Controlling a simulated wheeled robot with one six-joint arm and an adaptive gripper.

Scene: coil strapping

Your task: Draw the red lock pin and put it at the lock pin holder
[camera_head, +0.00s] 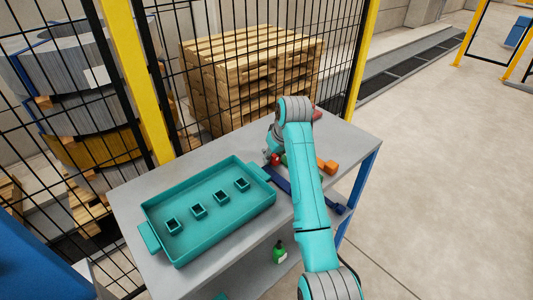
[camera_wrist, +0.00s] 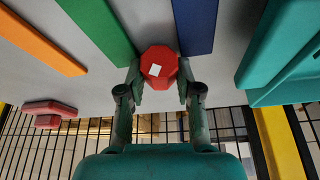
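The red lock pin (camera_wrist: 160,70) shows as a red faceted head with a white square patch in the wrist view. My gripper (camera_wrist: 160,82) has a finger on each side of this head, and both appear to touch it. Its shaft is hidden. In the head view, a small red piece (camera_head: 276,159) shows beside my gripper (camera_head: 269,154), partly covered by the arm. The teal tray (camera_head: 190,252) stands to the left, with several small square sockets (camera_head: 198,210) inside. I cannot tell which part is the lock pin holder.
A blue bar (camera_wrist: 196,22), a green bar (camera_wrist: 98,28) and an orange bar (camera_wrist: 42,42) lie near the pin. Red pieces (camera_wrist: 48,108) lie farther off. A mesh fence (camera_head: 225,75) stands behind the table (camera_head: 350,145). A green bottle (camera_head: 279,252) is on the lower shelf.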

